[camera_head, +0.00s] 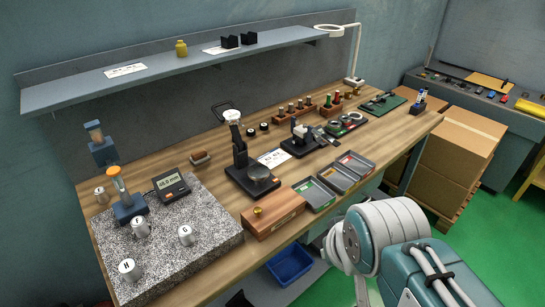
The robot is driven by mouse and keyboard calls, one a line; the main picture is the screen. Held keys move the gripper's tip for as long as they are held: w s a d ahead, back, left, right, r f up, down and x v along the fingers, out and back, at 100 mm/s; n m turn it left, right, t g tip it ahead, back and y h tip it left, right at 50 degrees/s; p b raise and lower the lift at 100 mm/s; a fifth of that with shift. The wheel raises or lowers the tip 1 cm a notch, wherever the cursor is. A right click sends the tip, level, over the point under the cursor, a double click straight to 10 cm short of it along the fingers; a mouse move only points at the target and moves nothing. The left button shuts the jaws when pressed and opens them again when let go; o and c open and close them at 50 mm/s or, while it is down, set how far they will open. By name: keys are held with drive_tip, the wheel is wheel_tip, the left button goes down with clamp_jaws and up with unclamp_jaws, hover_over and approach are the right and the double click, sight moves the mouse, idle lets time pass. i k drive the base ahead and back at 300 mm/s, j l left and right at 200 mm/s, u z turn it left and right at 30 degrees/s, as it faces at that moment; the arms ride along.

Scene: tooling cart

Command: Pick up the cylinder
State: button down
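Several small silver cylinders with letters on top are at the left of the workbench. The one marked H (129,270) is at the front left of the speckled granite plate (205,250), the one marked F (140,228) is behind it, and the one marked G (186,235) is to the right. Another lettered cylinder (101,195) stands on the wood behind the plate; its letter is too small to read surely. All look upright and apart from one another. My arm reaches in at the lower right, clear of the bench. My gripper is not visible.
A blue stand gauge (128,206) and a digital readout (171,186) stand beside the cylinders. A wooden box (273,211) and grey trays (318,194) line the front edge. A shelf (180,67) overhangs the back. A blue bin (290,265) sits below; cartons (455,150) are at right.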

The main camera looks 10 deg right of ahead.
sight(139, 224)
drive_tip(key=u, duration=1.3)
drive_tip(key=i+j+z, duration=0.3)
drive_tip(key=j, duration=0.15)
